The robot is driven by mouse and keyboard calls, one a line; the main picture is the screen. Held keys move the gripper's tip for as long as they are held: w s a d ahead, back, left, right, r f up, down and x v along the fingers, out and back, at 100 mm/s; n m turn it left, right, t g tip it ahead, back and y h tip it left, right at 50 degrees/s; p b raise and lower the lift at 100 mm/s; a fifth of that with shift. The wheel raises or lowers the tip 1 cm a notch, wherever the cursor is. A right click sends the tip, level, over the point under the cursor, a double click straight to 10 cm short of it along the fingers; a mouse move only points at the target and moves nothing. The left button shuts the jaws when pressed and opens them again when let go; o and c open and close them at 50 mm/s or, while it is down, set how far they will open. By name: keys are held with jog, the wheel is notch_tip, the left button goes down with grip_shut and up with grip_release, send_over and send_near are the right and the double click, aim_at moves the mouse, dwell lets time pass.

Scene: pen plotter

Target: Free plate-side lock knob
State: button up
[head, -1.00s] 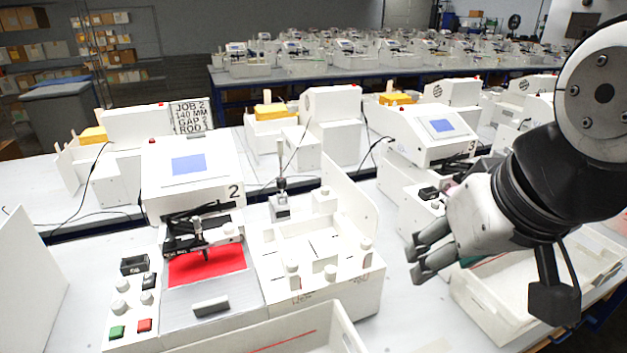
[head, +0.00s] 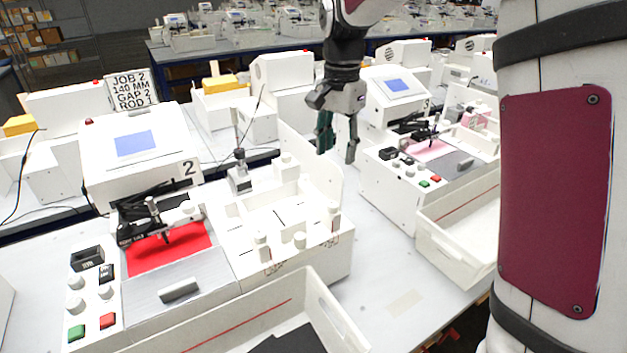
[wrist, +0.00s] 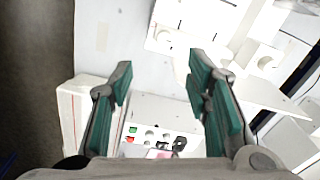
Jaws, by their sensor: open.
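Plotter 2 (head: 140,145) stands at left, with a red sheet (head: 168,250) under its pen carriage. Its white side fixture (head: 230,240) carries several pale knobs and posts: a left front post (head: 262,250), a middle front knob (head: 300,241), a right front post (head: 333,218) and a back knob (head: 287,166). I cannot tell which is the plate-side lock knob. My gripper (head: 338,142) hangs fingers-down, open and empty, right of and behind the fixture, apart from it. In the wrist view, the green-padded fingers (wrist: 160,78) are spread, with part of a fixture (wrist: 195,32) beyond them.
A white upright panel (head: 312,160) stands at the fixture's back right, close to my gripper. Plotter 3 (head: 395,95) stands right, with a white tray (head: 455,225) before it. Another tray (head: 340,320) lies in front of the fixture. The table between stations is mostly clear.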

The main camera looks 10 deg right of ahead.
aim_at(333, 204)
jog(key=shift+m, duration=0.4)
jog(key=f+b, duration=0.1)
jog(key=f, duration=0.4)
jog(key=w+f+b, duration=0.1)
jog(key=f+b, duration=0.1)
jog(key=f, duration=0.3)
jog(key=f+b, duration=0.1)
jog(key=f, duration=0.4)
jog(key=shift+w+f, duration=0.3)
jog(key=shift+f, duration=0.05)
grip_shut()
